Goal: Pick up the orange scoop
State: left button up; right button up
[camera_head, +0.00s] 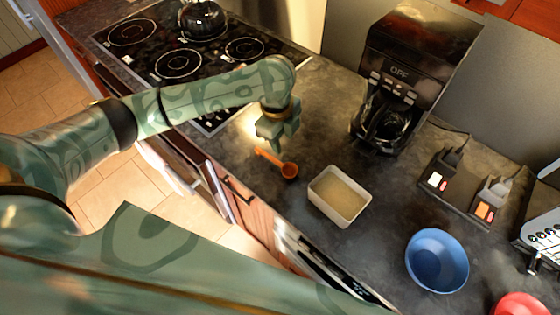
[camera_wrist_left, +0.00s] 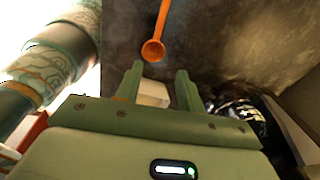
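The orange scoop (camera_head: 289,170) lies on the dark countertop, between the stove and a rectangular cream container. Its handle points up and left, towards the stove, in the head view. My left gripper (camera_head: 277,140) is just above and behind the scoop in the head view, pointing down. In the left wrist view the two fingers (camera_wrist_left: 159,82) are open and apart, with nothing between them. The scoop (camera_wrist_left: 153,49) shows beyond the fingertips there, bowl end nearest, and does not touch them. My right gripper is in neither view.
The cream container (camera_head: 340,195) stands close right of the scoop. A black coffee maker (camera_head: 415,70) is at the back, and the stove (camera_head: 180,55) at the left. A blue bowl (camera_head: 437,261) and a red object (camera_head: 522,305) are at the lower right. The counter's front edge is near the scoop.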

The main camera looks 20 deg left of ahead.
pick_arm(q)
jog(key=w+a+r, duration=0.1)
jog(key=a+r, duration=0.2)
jog(key=a, duration=0.1)
jog(key=g+b, duration=0.1)
jog(key=b, duration=0.2)
send_over(271, 156)
jog(key=shift+m+y, duration=0.3)
jog(key=shift+y, duration=0.1)
jog(key=f, duration=1)
jog(key=shift+s+f, duration=0.3)
jog(key=shift+f, duration=0.05)
jog(key=f+b, duration=0.1)
jog(key=f, duration=0.1)
jog(key=f+b, duration=0.1)
jog(key=f, duration=0.2)
jog(key=shift+w+a, duration=0.1)
jog(key=shift+w, duration=0.1)
grip_shut()
